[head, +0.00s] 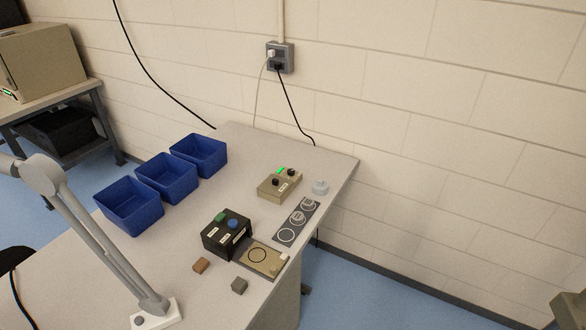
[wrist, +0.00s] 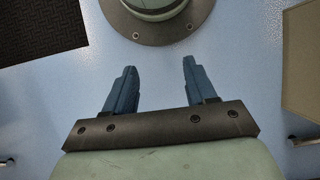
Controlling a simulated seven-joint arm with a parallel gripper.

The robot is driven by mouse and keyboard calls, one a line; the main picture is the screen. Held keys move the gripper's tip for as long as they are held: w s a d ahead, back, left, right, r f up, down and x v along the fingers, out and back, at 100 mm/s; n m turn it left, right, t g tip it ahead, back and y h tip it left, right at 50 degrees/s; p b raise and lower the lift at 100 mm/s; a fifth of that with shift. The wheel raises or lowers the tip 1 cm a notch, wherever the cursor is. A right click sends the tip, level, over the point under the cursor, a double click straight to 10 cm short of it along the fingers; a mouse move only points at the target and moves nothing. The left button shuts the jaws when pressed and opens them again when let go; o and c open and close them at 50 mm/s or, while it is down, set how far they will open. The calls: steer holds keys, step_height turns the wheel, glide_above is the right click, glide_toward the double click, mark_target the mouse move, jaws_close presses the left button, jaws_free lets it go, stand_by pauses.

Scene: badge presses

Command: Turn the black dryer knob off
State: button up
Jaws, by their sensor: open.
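A beige control box (head: 268,192) stands on the table towards its far right end. It carries two dark knobs, a front one (head: 276,182) and a rear one (head: 291,172), and a lit green indicator (head: 280,170). The labels are too small to read, so I cannot tell which knob is the dryer's or how either is turned. My gripper (wrist: 159,66) shows only in the wrist view. Its two blue fingers are apart with nothing between them, over the blue floor and away from the control box.
A black box (head: 226,240) with green and blue tops stands nearer, beside a beige plate (head: 272,262). A grey strip with circles (head: 292,226) lies to the right. Blue bins (head: 130,212) line the left.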

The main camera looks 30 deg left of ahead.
steer(key=w+a+r+n+t, duration=0.1)
steer(key=w+a+r+t, duration=0.1)
steer(key=w+r, duration=0.6)
steer(key=w+a+r+n+t, duration=0.1)
steer(key=w+a+r, duration=0.25)
steer(key=w, duration=0.85)
steer(key=w+a+r+n+t, duration=0.2)
steer(key=w+r, duration=0.4)
steer(key=w, duration=0.5)
steer(key=w+a+r+n+y, duration=0.1)
steer(key=w+a+r+n, duration=0.25)
steer(key=w+a, duration=0.35)
steer(key=w+a+r+n+y, duration=0.1)
steer(key=w+a+r+n, duration=0.1)
steer(key=w+a+r, duration=0.45)
step_height(320, 180, up, 21)
steer(key=n+g+y, duration=0.1)
steer(key=n+y, duration=0.1)
steer(key=n, duration=1.1)
glide_above(291, 170)
steer(key=w+d, duration=0.2)
steer(key=d, duration=0.4)
steer(key=x, duration=1.3)
steer(key=shift+s+a, duration=0.1)
steer(key=shift+a, duration=0.25)
steer(key=c, duration=1)
